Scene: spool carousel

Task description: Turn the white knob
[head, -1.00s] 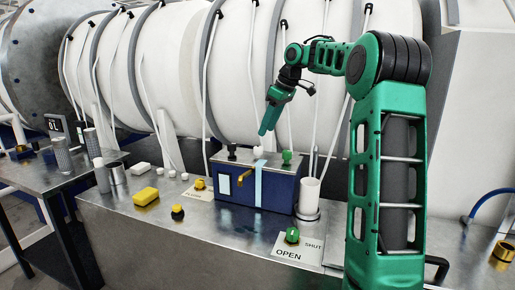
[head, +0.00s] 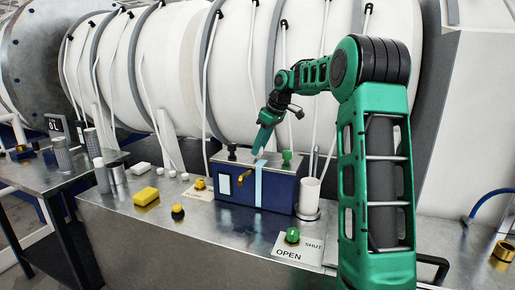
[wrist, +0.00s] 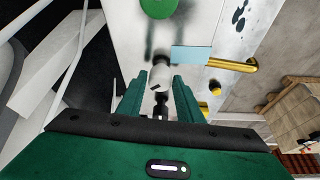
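The white knob (wrist: 161,77) stands on top of the blue box (head: 284,194), between a black knob (head: 232,151) and a green knob (head: 287,157). In the head view my gripper (head: 256,151) points down at the box top and hides the white knob. In the wrist view my gripper (wrist: 159,78) is open, with one finger on each side of the white knob. I cannot tell whether the fingers touch it. The green knob (wrist: 157,7) shows at the top of the wrist view.
A yellow lever (head: 245,178) sticks out of the box's front. A white cup (head: 310,196) stands right of the box. A yellow block (head: 146,196), a yellow-black knob (head: 178,212) and a green knob on an OPEN/SHUT plate (head: 292,236) are on the bench. A large white tank is behind.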

